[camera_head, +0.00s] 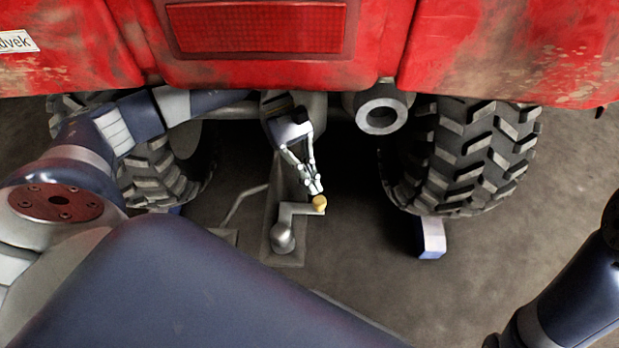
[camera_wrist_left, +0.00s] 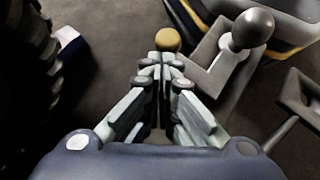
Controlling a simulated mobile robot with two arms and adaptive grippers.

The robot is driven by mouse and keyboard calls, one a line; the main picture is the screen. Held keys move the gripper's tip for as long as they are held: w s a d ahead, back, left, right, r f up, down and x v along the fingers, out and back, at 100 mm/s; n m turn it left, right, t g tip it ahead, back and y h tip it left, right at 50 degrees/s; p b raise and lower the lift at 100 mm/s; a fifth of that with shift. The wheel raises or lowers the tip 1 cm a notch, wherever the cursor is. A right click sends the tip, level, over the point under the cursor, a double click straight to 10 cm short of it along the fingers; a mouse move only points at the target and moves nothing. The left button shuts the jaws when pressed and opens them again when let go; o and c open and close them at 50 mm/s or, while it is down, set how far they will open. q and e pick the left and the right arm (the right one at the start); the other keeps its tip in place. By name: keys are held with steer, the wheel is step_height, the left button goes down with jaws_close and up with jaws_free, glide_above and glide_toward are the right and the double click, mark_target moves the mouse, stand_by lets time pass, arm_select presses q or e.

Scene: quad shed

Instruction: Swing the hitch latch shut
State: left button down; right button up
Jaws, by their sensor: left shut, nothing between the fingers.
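The hitch latch is a grey bent arm (camera_head: 289,212) with a yellow knob (camera_head: 320,203) at its end. It sits on the hitch plate (camera_head: 284,260), close to the grey tow ball (camera_head: 282,238). My left gripper (camera_head: 316,188) is shut and empty, with its fingertips right at the yellow knob. In the left wrist view the yellow knob (camera_wrist_left: 167,40) shows just beyond the shut fingertips (camera_wrist_left: 163,60); whether they touch is hard to tell. The tow ball (camera_wrist_left: 252,30) stands to the right there. Only part of my right arm shows in the head view; its gripper is out of frame.
The red quad body (camera_head: 480,45) overhangs the hitch, with an exhaust pipe (camera_head: 380,112) at right. Treaded tires (camera_head: 470,155) stand on both sides. A blue-white block (camera_head: 431,238) lies by the right tire. A bent grey rod (camera_head: 240,203) is left of the hitch.

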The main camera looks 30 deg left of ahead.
arm_select(q)
steer(key=v, duration=1.2)
steer(key=shift+f, duration=0.1)
